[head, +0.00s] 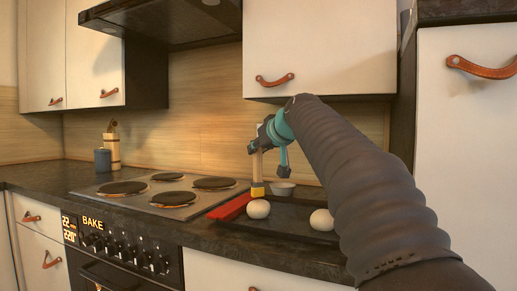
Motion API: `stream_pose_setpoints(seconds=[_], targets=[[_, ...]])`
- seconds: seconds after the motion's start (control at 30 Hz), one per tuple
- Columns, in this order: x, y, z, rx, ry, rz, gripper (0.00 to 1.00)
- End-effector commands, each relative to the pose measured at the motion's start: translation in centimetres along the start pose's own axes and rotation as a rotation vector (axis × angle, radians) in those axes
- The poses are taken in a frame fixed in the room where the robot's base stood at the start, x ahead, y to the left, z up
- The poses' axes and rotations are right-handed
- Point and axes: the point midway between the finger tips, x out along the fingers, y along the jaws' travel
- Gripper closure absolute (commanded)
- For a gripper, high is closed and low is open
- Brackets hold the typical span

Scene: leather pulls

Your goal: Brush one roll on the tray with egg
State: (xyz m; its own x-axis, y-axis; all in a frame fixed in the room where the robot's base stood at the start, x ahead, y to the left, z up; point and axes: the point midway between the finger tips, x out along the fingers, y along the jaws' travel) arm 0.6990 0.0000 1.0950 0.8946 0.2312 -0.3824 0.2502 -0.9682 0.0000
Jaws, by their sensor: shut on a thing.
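My gripper (268,147) is shut on a brush (257,172) with a pale handle and a yellow lower end. The brush hangs upright, its tip at or just behind a pale round roll (258,209) on the dark tray (285,226); I cannot tell whether they touch. A second roll (321,220) sits further right on the tray, partly beside my arm. A small light bowl (282,189) stands behind the tray; its contents are hidden.
A red flat object (231,207) lies at the tray's left end. The hob (178,194) with dark plates is to the left. A utensil holder (112,151) and a blue-grey cup (103,161) stand at the back left. Cabinets hang above; my arm hides the counter's right part.

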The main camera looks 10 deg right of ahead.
Motion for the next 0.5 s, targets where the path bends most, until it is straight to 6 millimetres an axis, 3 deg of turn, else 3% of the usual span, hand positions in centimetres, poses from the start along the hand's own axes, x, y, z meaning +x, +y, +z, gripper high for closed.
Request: stream_pose_setpoints(seconds=[0.5], targets=[[0.21, -0.01, 0.53, 0.0, 0.0, 0.0, 1.0]])
